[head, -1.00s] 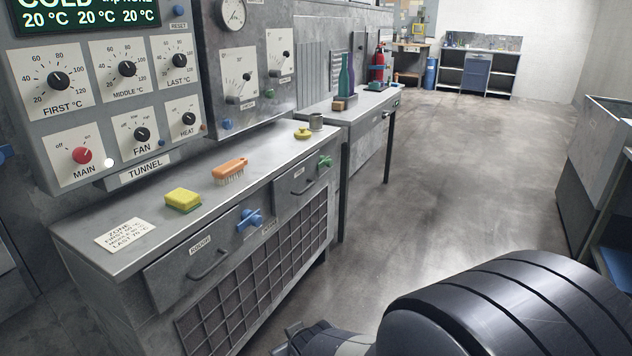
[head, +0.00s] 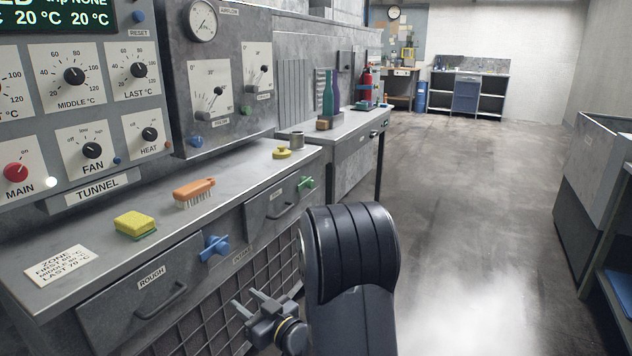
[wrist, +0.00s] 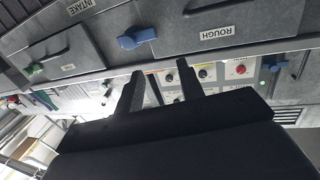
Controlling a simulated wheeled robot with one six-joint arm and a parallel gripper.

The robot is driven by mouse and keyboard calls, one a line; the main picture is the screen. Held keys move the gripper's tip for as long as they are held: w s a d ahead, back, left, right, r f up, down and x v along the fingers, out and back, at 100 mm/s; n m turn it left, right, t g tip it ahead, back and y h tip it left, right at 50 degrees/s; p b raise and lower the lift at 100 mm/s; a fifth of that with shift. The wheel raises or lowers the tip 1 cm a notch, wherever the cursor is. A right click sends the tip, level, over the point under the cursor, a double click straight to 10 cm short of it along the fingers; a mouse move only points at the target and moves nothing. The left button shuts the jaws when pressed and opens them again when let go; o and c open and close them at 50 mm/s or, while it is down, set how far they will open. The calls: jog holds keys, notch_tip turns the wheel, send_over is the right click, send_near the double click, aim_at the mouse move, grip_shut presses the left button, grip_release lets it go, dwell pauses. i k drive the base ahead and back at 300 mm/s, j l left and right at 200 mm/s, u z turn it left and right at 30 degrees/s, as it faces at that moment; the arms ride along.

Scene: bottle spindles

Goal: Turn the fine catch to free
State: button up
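A green catch (head: 306,182) sits at the right end of the farther drawer (head: 268,207), whose small label I cannot read. A blue catch (head: 214,247) sits at the right of the nearer drawer labelled ROUGH (head: 140,305). In the wrist view, seen upside down, the green catch (wrist: 34,70) is at the left and the blue catch (wrist: 137,38) is above the fingers. My gripper (head: 250,303) is in front of the bench, below and to the right of the blue catch. Its fingers (wrist: 155,88) are apart with nothing between them. It touches neither catch.
The bench top (head: 100,240) holds a sponge (head: 136,225), a brush (head: 195,191), a yellow object (head: 282,153) and a cup (head: 297,141). A grille (head: 210,325) lies below the drawers. Open floor (head: 470,200) extends to the right.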

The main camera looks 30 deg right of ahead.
aim_at(305, 182)
jog(key=i+l, duration=0.15)
jog(key=l, duration=0.25)
jog(key=i+l+u, duration=0.1)
jog(key=l, duration=0.3)
jog(key=i+l, duration=0.2)
jog(key=l, duration=0.2)
jog(key=i+l+u, duration=0.1)
jog(key=l, duration=0.35)
jog(key=i+l, duration=0.2)
jog(key=l, duration=0.2)
jog(key=i+l+u, duration=0.1)
jog(key=l, duration=0.3)
jog(key=i+l+u, duration=0.1)
jog(key=l, duration=0.35)
jog(key=i+l, duration=0.1)
jog(key=l, duration=0.35)
